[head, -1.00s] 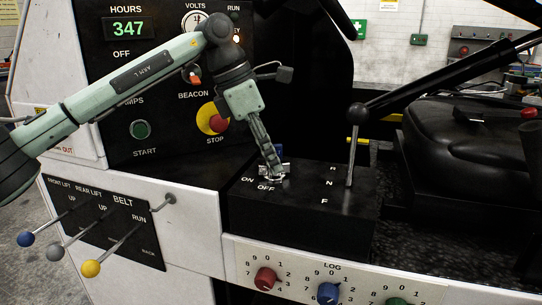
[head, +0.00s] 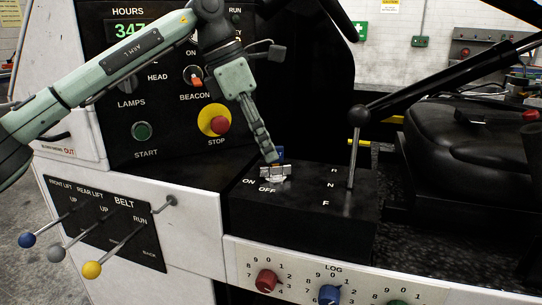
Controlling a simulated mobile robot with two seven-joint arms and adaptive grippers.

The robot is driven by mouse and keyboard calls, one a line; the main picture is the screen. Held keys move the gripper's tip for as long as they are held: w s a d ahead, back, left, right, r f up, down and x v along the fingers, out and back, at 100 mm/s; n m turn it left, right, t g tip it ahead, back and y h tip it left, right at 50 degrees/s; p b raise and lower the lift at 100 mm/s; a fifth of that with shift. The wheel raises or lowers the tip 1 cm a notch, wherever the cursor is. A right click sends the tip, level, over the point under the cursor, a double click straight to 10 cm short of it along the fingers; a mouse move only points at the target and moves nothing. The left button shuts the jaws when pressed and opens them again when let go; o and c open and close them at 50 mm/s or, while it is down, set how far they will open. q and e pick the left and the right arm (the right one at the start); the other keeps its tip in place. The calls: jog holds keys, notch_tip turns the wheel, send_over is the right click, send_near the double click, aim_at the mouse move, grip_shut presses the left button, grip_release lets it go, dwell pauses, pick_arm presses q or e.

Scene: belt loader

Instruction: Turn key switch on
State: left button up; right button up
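The black control panel carries a "RUN" label and a partly covered label ending in "EY" (head: 235,28) at its upper right. My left arm covers the area beside that label, so a key switch there is hidden. My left gripper (head: 271,158) points down over the black box, right of the panel. Its fingers show edge-on, so I cannot tell whether they are open. The tips are just above a small metal switch part (head: 275,172) by "ON" and "OFF" lettering. My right gripper is not in view.
A red stop button (head: 219,124), green start button (head: 142,131) and orange-handled switch (head: 194,76) are on the panel. A black-knobbed lever (head: 355,150) stands right of the gripper. Levers with coloured knobs project at the lower left.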

pick_arm(q)
jog(key=v, duration=0.8)
jog(key=shift+s, duration=0.1)
